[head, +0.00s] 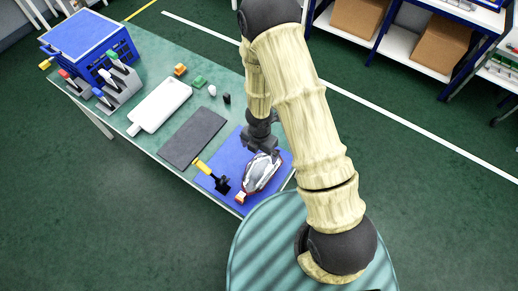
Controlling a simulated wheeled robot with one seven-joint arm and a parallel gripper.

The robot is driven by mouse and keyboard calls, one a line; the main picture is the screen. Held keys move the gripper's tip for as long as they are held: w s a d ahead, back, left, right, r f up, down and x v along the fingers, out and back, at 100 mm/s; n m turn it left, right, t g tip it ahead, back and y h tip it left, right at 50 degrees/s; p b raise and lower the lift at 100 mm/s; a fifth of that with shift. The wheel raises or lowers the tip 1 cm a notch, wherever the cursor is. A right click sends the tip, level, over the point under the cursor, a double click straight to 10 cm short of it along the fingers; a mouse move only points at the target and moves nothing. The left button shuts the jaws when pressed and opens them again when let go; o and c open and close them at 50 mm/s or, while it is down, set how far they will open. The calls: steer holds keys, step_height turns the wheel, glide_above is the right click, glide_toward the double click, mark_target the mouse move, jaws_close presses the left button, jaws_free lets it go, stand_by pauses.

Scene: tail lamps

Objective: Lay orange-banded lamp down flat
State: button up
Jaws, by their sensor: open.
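A lamp (261,173) with a clear and dark red body is on the blue mat (232,203) at the table's near right end. An orange-red part shows at its lower left end. It looks low and slanted, but I cannot tell whether it rests fully flat. My gripper (261,148) is open, just above the lamp's upper end. My arm comes down from the right and hides part of the mat's far side. I cannot tell whether the fingers touch the lamp.
A yellow-handled tool with a black head (212,176) lies left of the lamp. Further left are a dark grey mat (193,137), a white board (160,105), small blocks (199,81), a grey holder with several handled tools (119,88) and a blue crate (92,42).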

mark_target(259, 166)
step_height(259, 166, down, 14)
steer(key=b, duration=1)
steer(key=shift+r, duration=0.2)
steer(key=shift+c, duration=0.4)
steer(key=shift+r, duration=0.1)
steer(key=c, duration=0.8)
steer(key=shift+r, duration=0.15)
steer(key=shift+r+p, duration=1.35)
steer(key=shift+r+p, duration=0.8)
